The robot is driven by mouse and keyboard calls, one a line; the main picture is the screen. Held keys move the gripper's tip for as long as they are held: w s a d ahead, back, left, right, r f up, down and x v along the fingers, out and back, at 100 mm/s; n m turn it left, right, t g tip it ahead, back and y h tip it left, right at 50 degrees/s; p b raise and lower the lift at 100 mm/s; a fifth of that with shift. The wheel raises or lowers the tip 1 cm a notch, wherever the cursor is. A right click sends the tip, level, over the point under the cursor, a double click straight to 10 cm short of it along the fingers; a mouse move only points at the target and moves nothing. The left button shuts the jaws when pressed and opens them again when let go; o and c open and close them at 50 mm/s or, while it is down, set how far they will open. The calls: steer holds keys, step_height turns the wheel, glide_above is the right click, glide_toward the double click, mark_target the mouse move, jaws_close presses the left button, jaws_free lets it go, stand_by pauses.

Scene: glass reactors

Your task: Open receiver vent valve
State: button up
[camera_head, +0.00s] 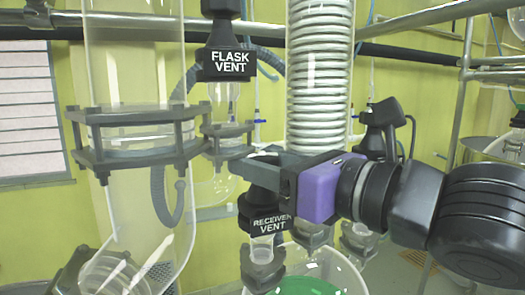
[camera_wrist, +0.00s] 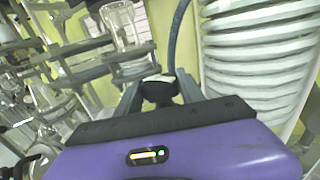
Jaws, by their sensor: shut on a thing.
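The receiver vent valve (camera_head: 268,207) is a black body labelled "RECEIVER VENT" on a glass neck, low in the middle of the head view. My gripper (camera_head: 258,163), with its purple housing, reaches in from the right at the valve's top. Its fingers are shut on the valve's black handle, which shows between the fingertips in the wrist view (camera_wrist: 160,90). In the head view the fingers hide most of the handle, so I cannot tell how far it is turned.
A glass condenser coil (camera_head: 318,80) stands just behind my gripper. A large clamped glass column (camera_head: 135,75) is at left. A glass vessel with green contents (camera_head: 308,287) is below. Metal pipes cross at right.

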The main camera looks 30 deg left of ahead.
steer(key=o, duration=1.1)
steer(key=shift+s+f+t+b, duration=0.1)
steer(key=shift+f+t+b, duration=0.25)
steer(key=shift+b, duration=0.6)
steer(key=shift+m+t+h+b, duration=0.3)
steer(key=shift+m+t+b, duration=0.2)
steer(key=shift+b, duration=0.45)
steer(key=shift+t+b, duration=0.25)
steer(key=shift+b, duration=0.2)
